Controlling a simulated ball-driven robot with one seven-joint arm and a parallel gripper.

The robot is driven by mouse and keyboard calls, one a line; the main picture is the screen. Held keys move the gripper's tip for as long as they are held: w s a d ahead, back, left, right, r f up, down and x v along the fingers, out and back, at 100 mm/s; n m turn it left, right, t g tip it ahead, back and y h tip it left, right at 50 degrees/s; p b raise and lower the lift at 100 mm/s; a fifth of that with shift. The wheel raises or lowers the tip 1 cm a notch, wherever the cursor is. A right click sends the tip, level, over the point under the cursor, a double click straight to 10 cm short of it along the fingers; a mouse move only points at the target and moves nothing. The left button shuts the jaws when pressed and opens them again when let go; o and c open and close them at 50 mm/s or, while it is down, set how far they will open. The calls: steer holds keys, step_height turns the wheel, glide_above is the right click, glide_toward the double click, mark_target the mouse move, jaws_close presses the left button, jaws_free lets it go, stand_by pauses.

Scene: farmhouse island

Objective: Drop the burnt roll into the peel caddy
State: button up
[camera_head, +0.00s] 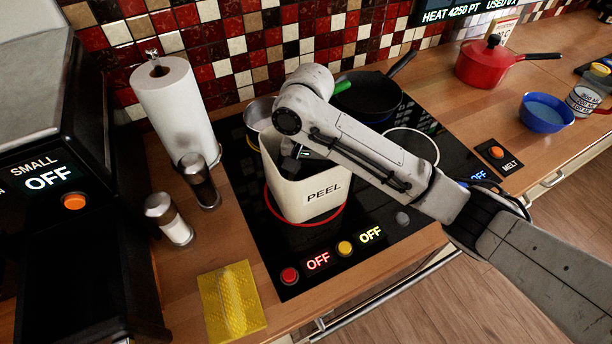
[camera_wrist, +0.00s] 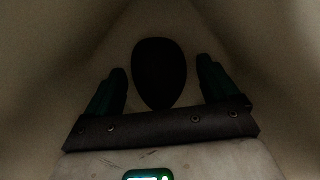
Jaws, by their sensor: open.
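The peel caddy (camera_head: 322,194), a cream bin marked PEEL, stands upright on the black cooktop over a lit red ring. My arm reaches over it, and my gripper (camera_wrist: 161,70) points down inside it. In the wrist view, the caddy's pale inner walls (camera_wrist: 60,45) surround the jaws. The burnt roll (camera_wrist: 159,74), a black oval, shows between the two open fingers with a gap on each side. The frames do not clearly show whether it rests on the caddy's floor. The caddy hides the roll and the fingertips in the head view.
A black pan (camera_head: 367,95) and a metal pot (camera_head: 257,112) stand behind the caddy. A paper towel roll (camera_head: 176,105), pepper grinder (camera_head: 199,181) and salt shaker (camera_head: 168,219) stand to its left. A yellow cloth (camera_head: 232,302) lies in front. A red pot (camera_head: 490,65) and blue bowl (camera_head: 545,113) are right.

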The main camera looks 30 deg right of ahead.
steer(key=r, duration=0.3)
steer(key=w+r+p, duration=0.1)
steer(key=r, duration=0.3)
steer(key=d+r, duration=0.1)
steer(key=r, duration=0.2)
steer(key=shift+w+r+p, duration=0.15)
steer(key=shift+r+p, duration=0.15)
steer(key=shift+p, duration=0.05)
steer(key=shift+a, duration=0.1)
